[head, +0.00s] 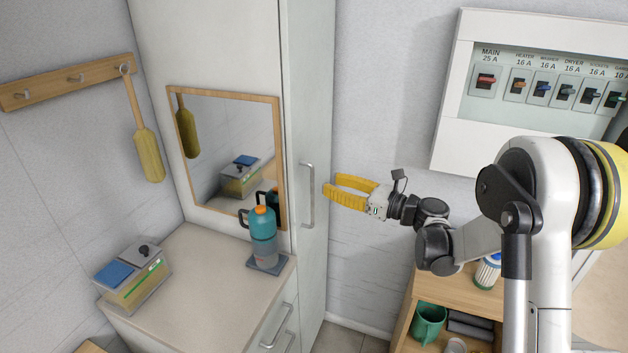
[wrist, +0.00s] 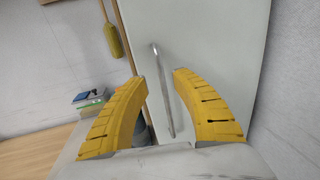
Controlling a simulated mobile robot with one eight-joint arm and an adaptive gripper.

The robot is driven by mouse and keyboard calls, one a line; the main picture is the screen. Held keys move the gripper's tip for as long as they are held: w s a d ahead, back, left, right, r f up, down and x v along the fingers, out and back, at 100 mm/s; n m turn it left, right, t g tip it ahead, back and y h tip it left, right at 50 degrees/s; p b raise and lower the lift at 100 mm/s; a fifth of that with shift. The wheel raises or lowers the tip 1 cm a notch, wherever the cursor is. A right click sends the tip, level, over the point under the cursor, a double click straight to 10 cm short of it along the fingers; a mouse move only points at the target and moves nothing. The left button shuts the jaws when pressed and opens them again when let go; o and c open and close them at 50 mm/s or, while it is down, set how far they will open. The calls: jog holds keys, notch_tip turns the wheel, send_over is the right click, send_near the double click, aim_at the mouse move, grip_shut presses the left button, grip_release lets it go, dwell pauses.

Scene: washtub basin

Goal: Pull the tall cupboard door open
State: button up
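The tall cupboard door (head: 312,130) is a pale grey-white panel that looks closed. A vertical metal bar handle (head: 307,195) is fixed on it. My gripper (head: 328,192) is open, with its yellow fingers pointing left at the handle from a short distance to its right. In the wrist view, the door (wrist: 205,45) fills the middle, and the handle (wrist: 163,92) shows in the gap between the two yellow fingers (wrist: 162,75). The fingers do not appear to touch it. The handle's lower end is close to the gripper's palm edge in that view.
Left of the door is a counter (head: 200,255) with a teal bottle (head: 262,222) and a scale-like box (head: 135,275). A framed mirror (head: 225,150) is behind it. A wooden shelf (head: 400,330) with a green mug (head: 428,322) stands below my arm. A breaker panel (head: 540,85) hangs at right.

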jog(key=b+x, duration=0.1)
jog(key=x, duration=0.6)
jog(key=shift+c, duration=0.2)
grip_shut()
